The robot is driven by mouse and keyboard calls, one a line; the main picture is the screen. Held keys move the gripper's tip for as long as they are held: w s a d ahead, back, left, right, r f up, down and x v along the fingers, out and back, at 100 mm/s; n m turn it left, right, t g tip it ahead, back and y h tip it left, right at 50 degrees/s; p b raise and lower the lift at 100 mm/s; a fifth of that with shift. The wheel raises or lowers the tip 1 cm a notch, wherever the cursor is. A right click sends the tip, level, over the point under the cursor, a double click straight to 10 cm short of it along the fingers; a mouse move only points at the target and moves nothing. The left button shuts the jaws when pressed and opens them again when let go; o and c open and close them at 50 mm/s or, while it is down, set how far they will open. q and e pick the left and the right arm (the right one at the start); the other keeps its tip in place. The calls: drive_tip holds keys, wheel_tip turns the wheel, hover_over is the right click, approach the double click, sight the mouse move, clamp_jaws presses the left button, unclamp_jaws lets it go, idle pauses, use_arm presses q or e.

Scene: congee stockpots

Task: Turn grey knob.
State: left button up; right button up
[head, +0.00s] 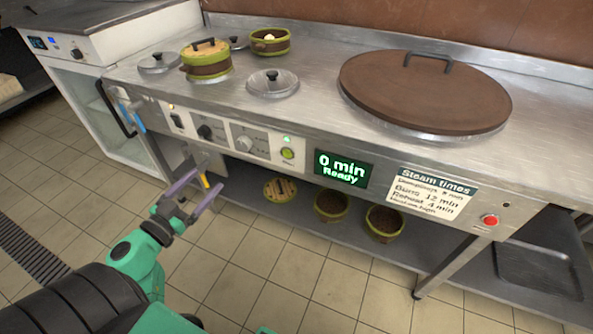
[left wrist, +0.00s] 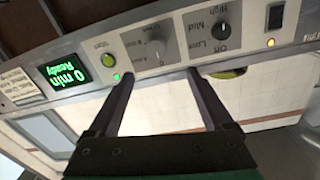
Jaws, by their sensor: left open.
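The grey knob (head: 244,143) sits on a light panel on the counter's front, between the black knob (head: 205,132) and the green start button (head: 287,153). In the left wrist view the picture is upside down, and the grey knob (left wrist: 157,46) shows just beyond the gap between my fingertips. My left gripper (head: 209,178) is open and empty, below and to the left of the grey knob in the head view. In the left wrist view its fingers (left wrist: 161,76) are spread apart. They do not appear to touch the knob. My right gripper does not show.
A display (head: 343,169) reads "0 min Ready". A red button (head: 490,220) is at the right. A big brown lid (head: 425,90), small pots and metal lids stand on the counter. The lower shelf (head: 245,196) holds several round baskets. Open tiled floor lies in front.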

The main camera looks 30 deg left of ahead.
use_arm(q)
drive_tip(key=d, duration=0.1)
drive_tip(key=b, duration=0.2)
approach(242, 145)
drive_tip(key=w, duration=0.7)
drive_tip(key=shift+w+f, duration=0.15)
drive_tip(key=shift+w, duration=0.45)
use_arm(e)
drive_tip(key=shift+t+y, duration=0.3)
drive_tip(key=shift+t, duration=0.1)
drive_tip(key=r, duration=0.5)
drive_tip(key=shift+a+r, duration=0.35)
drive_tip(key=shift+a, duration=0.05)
use_arm(q)
drive_tip(key=shift+c, duration=0.2)
